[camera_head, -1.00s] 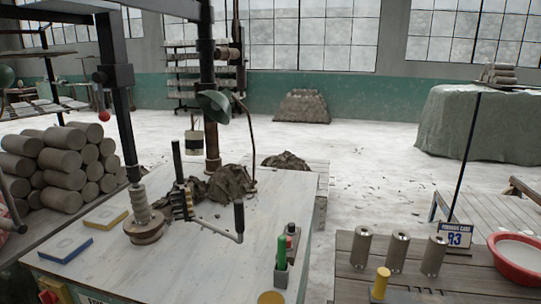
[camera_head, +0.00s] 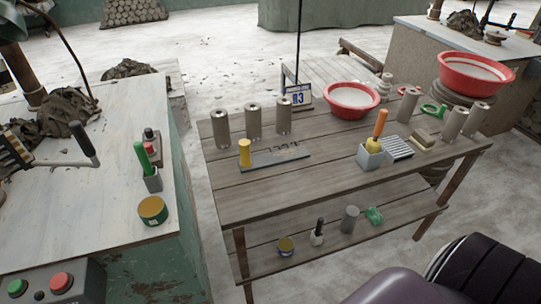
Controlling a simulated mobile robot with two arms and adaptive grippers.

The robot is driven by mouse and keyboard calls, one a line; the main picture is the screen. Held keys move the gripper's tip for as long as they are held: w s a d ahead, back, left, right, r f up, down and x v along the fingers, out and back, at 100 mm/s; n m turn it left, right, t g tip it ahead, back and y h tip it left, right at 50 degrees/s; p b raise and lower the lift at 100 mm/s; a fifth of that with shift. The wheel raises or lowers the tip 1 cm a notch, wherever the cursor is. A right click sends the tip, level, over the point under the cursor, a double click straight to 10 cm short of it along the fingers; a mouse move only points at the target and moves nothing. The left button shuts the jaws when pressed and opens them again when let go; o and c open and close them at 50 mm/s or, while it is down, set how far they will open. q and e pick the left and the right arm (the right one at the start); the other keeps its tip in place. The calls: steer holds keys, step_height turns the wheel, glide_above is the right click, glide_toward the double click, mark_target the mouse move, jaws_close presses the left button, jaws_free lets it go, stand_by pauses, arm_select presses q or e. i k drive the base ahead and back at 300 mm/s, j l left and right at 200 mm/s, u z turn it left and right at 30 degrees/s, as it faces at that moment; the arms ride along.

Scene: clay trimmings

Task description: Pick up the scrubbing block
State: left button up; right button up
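A small tan block (camera_head: 422,138), which looks like the scrubbing block, lies on the right part of the slatted wooden table (camera_head: 290,186). It is just right of a grey ridged piece (camera_head: 397,147) and in front of an upright grey cylinder (camera_head: 409,104). Its fine surface is too small to tell. Neither of my grippers is in view, and nothing is seen touching the block.
A grey holder (camera_head: 371,158) with an orange-handled tool stands left of the ridged piece. Several grey cylinders, a green ring (camera_head: 433,111) and red basins (camera_head: 352,97) surround the area. The table's front middle is clear. A dark rounded form fills the lower right corner.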

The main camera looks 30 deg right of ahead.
mark_target(422, 140)
steer(key=z, duration=2.15)
steer(key=i+j, duration=0.1)
steer(key=i, duration=0.6)
steer(key=i+u, duration=0.1)
steer(key=u, duration=0.3)
steer(key=i+u, duration=0.1)
steer(key=u, duration=0.75)
steer(key=i+l+u, duration=0.15)
steer(key=u, duration=0.25)
steer(key=z, duration=1.7)
